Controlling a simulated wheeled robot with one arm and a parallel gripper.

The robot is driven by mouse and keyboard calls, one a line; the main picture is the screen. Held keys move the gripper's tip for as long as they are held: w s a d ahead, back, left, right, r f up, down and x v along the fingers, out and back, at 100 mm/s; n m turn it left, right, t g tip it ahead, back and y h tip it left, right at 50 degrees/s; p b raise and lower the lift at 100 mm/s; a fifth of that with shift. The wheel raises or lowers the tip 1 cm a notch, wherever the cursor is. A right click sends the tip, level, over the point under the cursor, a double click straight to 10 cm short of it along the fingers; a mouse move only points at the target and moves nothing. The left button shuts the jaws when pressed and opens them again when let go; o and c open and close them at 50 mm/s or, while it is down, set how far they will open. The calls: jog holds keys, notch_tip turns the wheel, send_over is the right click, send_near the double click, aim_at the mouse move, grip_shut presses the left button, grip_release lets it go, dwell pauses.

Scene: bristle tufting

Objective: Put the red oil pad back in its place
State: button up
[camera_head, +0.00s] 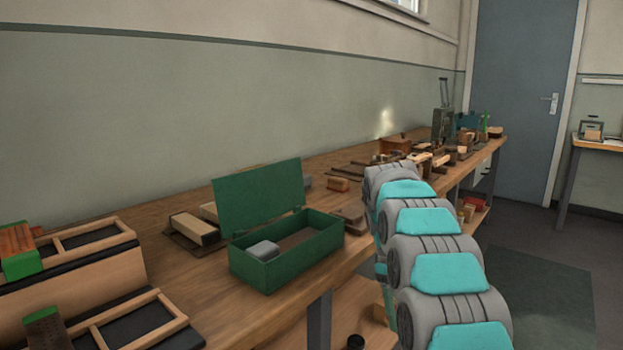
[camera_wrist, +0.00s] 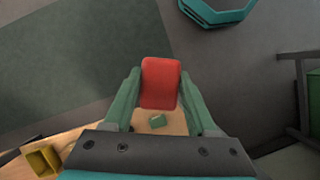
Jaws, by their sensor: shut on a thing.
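The red oil pad (camera_wrist: 161,82) shows in the wrist view as a rounded red block between the green fingers of my gripper (camera_wrist: 159,76). My gripper is shut on it and holds it over grey floor and a strip of wood. In the head view my arm hides the gripper and the pad. A green metal box (camera_head: 290,268) stands on the bench there with its lid (camera_head: 258,193) up. A grey block (camera_head: 263,250) sits in its left end; the rest of its inside looks empty. Whether this is the pad's place is not marked.
The wooden bench (camera_head: 215,290) runs along the wall. Divided wooden trays (camera_head: 75,250) fill the near left. Tools crowd the far end.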

jog(key=shift+s+r+n, duration=0.1)
jog(key=shift+r+n, duration=0.1)
jog(key=shift+n, duration=0.2)
jog(key=shift+d+r, duration=0.1)
jog(key=shift+r, duration=0.2)
jog(key=shift+s+r+n, duration=0.1)
jog(key=shift+r+n, duration=0.15)
jog(key=shift+n, duration=0.25)
